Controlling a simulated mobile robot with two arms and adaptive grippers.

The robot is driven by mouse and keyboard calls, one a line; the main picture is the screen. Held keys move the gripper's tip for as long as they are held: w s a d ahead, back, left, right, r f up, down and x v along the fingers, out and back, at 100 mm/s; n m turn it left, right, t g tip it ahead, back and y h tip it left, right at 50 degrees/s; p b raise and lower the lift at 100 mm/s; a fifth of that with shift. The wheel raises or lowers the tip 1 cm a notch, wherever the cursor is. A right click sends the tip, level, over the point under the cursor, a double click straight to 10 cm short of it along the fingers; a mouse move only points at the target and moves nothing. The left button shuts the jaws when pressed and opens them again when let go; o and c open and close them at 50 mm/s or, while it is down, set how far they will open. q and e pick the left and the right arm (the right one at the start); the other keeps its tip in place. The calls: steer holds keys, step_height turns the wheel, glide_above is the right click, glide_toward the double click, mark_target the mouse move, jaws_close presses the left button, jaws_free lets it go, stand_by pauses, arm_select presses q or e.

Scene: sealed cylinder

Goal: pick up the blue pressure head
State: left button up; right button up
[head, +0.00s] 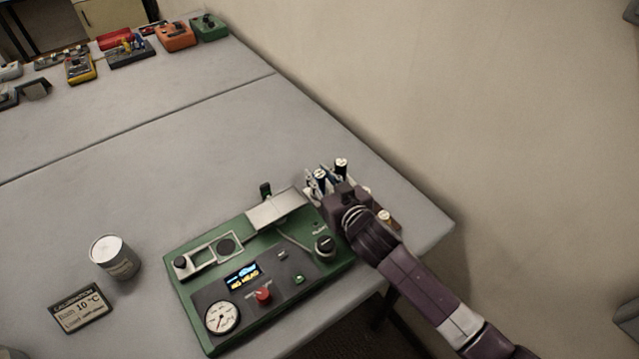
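My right gripper (343,196) comes in from the lower right and hangs over a white rack (305,182) behind the green device's right end. Several upright pressure heads with dark and white tops stand in the rack; two show clearly, one (320,175) and another (341,165). A bluish part shows among them just left of the gripper, partly hidden, so I cannot tell for sure which head is blue. A head with an orange-brown side (385,217) shows right of the gripper. My fingertips are hidden among the heads, so their opening and any contact cannot be seen. My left gripper is out of view.
The green device (188,308) has a gauge, a red knob and a screen that seems to read "NO HEAD". A white cylinder (114,257) and a calibration card (80,308) are to its left. Several small devices stand at the far left.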

jaws_close()
steer(key=shift+r, duration=0.1)
